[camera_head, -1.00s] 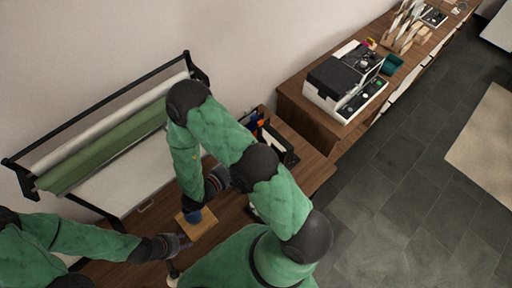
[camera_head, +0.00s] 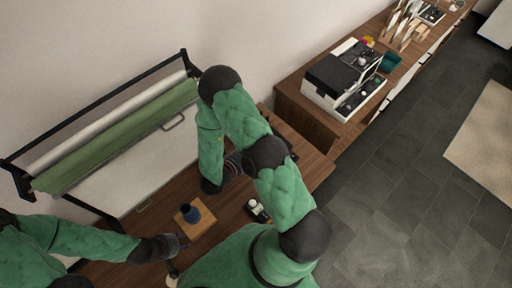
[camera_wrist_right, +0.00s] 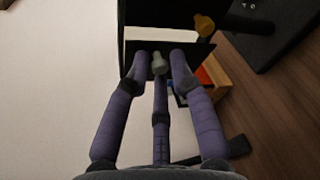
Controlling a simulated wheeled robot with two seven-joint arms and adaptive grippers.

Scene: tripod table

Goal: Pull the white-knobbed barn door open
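In the right wrist view, a pale grey-white knob (camera_wrist_right: 158,63) sits in front of a dark door-like panel (camera_wrist_right: 165,47). The three purple fingers of my right gripper (camera_wrist_right: 160,66) reach up to it, one on each side and one below. The outer fingertips are apart; firm contact with the knob cannot be seen.
A black-and-white item (camera_head: 258,211) lies nearby. Paper rolls (camera_head: 110,140) hang behind. A sideboard (camera_head: 300,112) with a white machine (camera_head: 345,80) stands at the right.

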